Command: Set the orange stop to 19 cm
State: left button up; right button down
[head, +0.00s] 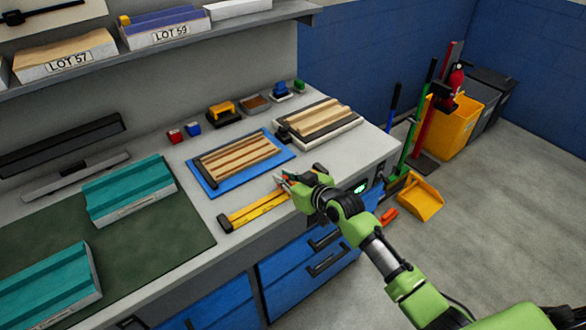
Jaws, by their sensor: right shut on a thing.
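A yellow ruler (252,210) lies near the front edge of the bench, with a dark block at its left end. My right gripper (282,180) comes in from the right and is at the ruler's right part. It is shut on the orange stop, which is mostly hidden by the fingers; only a small orange-red bit shows at the fingertips. The scale marks are too small to read, so I cannot tell the stop's setting. My left gripper is not in view.
Behind the ruler, a striped wooden panel (238,158) lies on a blue board (204,182). Another wooden panel (316,118) is at the back right. Teal blocks (128,190) lie on a dark green mat (150,248) at left. A shelf (160,47) overhangs the back.

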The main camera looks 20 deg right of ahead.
jog(key=s+a+p, duration=0.1)
jog(key=a, duration=0.1)
jog(key=s+a, duration=0.1)
jog(key=a, duration=0.2)
jog(key=a+p, duration=0.1)
jog(key=a, duration=0.2)
jog(key=shift+s+p, duration=0.3)
jog(key=shift+s, duration=0.1)
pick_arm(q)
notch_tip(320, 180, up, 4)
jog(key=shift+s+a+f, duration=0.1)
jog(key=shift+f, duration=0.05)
pick_arm(e)
jog(key=shift+d, duration=0.1)
jog(key=c, duration=2)
grip_release()
jog(key=shift+d, duration=0.1)
jog(key=shift+o, duration=0.2)
jog(key=v, duration=1.2)
jog(key=shift+w, duration=0.1)
